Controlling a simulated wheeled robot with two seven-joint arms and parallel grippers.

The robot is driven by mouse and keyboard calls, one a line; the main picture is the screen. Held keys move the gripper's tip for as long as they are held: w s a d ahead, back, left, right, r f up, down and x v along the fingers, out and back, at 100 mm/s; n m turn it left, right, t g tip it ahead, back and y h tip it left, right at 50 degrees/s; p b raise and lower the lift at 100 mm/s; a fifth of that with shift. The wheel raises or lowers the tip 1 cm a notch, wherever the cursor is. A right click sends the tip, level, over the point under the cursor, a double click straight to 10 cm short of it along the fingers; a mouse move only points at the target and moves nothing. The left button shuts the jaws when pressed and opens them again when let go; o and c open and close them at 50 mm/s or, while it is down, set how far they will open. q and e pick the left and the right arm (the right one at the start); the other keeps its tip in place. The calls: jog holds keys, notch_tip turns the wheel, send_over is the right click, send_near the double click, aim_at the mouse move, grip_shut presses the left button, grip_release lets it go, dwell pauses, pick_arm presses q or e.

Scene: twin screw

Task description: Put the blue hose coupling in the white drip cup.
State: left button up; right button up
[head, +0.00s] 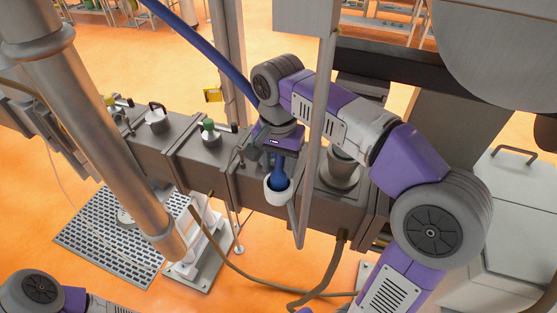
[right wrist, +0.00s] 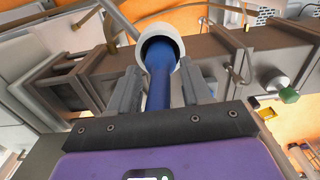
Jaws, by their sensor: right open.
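The blue hose coupling (head: 279,172) hangs down with its lower end inside the mouth of the white drip cup (head: 278,198). In the right wrist view the coupling (right wrist: 158,88) runs between the fingers into the cup (right wrist: 172,33), whose rim surrounds its end. Whether it touches the cup's bottom is hidden. My right gripper (right wrist: 162,88) is open, with one finger on each side of the coupling and a gap to both. In the head view this gripper (head: 283,150) is just above the cup. My left gripper is out of view; only part of its arm shows at bottom left.
A blue hose (head: 205,45) slopes down from the top toward my right wrist. A grey machine barrel (head: 210,160) with valves runs behind the cup. A thin upright post (head: 320,130) stands close to my right forearm. A thick pipe (head: 100,130) crosses the left side.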

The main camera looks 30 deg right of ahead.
notch_tip(320, 180, up, 12)
jog(key=p, duration=0.3)
jog(key=shift+r, duration=0.2)
jog(key=shift+f, duration=0.1)
notch_tip(320, 180, down, 12)
jog(key=b, duration=0.3)
jog(key=shift+f, duration=0.2)
jog(key=shift+r+p, duration=0.4)
jog(key=shift+r, duration=1.65)
